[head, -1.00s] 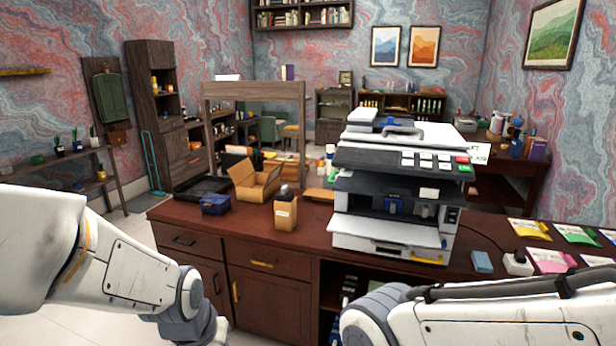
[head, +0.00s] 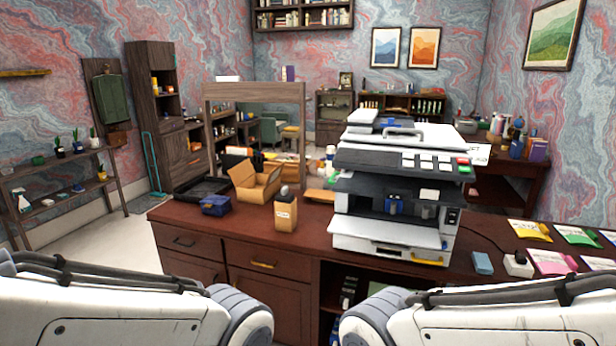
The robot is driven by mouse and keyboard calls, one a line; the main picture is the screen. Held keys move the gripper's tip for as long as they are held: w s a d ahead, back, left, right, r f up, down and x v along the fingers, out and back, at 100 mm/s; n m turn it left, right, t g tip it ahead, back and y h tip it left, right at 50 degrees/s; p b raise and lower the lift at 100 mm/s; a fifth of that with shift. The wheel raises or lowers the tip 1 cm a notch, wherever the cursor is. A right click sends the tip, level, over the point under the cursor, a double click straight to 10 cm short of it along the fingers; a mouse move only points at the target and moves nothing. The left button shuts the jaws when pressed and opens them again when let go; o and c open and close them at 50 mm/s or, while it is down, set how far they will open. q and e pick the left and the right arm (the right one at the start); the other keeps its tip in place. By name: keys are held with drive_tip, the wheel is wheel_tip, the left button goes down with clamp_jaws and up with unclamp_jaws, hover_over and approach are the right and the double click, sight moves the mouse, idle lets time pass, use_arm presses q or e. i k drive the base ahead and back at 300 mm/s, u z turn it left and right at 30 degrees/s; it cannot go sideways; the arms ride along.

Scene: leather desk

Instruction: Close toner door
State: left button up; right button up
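The printer (head: 398,190) stands on the dark red desk, right of the picture's middle, with a white lid and a grey control panel of white, green and red buttons. Its front shows an open dark bay with blue parts (head: 393,205) inside. A white lower front section (head: 388,240) with a yellow handle sits below the bay. I cannot tell for sure which panel is the toner door. Both my arms show at the bottom edge, in front of the desk and apart from the printer. Neither gripper is in the picture.
Bare desk lies before the bottle.

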sight(402, 234)
drive_tip(key=z, duration=0.3)
drive_tip(key=i, duration=1.25)
drive_tip(key=z, duration=0.85)
